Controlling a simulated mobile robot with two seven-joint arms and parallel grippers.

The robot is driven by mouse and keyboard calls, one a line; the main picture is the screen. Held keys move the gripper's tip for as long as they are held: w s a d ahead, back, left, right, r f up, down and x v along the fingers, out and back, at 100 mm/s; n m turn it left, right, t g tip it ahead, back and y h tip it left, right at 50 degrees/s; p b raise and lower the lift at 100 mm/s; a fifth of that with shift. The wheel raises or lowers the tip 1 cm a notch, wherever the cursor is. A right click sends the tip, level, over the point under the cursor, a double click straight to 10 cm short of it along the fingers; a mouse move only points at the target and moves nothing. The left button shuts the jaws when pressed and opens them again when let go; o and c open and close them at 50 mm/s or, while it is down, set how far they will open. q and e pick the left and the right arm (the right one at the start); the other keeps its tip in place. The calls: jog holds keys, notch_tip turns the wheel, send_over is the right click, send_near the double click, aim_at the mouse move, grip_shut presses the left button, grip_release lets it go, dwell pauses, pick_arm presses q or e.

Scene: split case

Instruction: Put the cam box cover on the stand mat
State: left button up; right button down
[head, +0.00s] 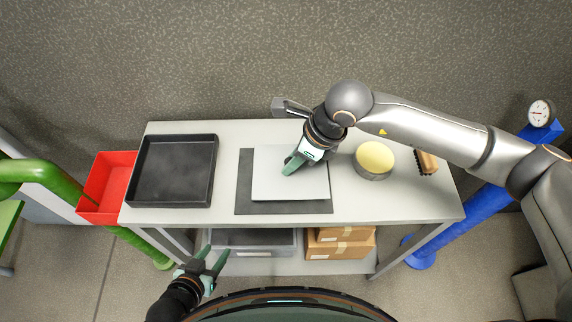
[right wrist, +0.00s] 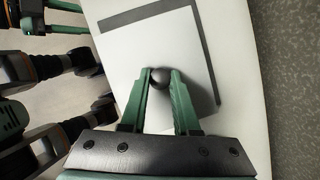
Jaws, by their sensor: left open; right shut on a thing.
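The cam box cover (head: 288,186) is a flat pale square plate with a dark round knob (right wrist: 160,76), over the middle of the bench. My right gripper (head: 293,163) is shut on this knob; the right wrist view shows a finger on either side of it. The dark grey stand mat (head: 244,182) lies under the cover and shows along its left and front edges. Whether the cover rests on the mat or hangs just above it, I cannot tell. My left gripper (head: 213,257) is open and empty, in front of the bench's front edge.
On the bench (head: 225,214), a black tray (head: 172,172) stands left, a yellow-topped round tin (head: 375,158) and a brush (head: 427,162) right. A red bin (head: 107,187) adjoins the left end. Cardboard boxes (head: 340,243) and a grey bin (head: 253,241) sit below.

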aim_at(306, 172)
jog(key=shift+w+a+f, duration=0.35)
jog(key=shift+f, duration=0.25)
jog(key=shift+w+a+f, duration=0.3)
jog(key=shift+a+f, duration=0.05)
jog(key=shift+f, duration=1.75)
jog(key=shift+f, duration=0.2)
jog(key=c, duration=0.7)
grip_release()
jog(key=shift+r, duration=0.1)
jog(key=shift+o, duration=0.2)
jog(key=v, duration=1.2)
jog(key=shift+s+d+r, duration=0.1)
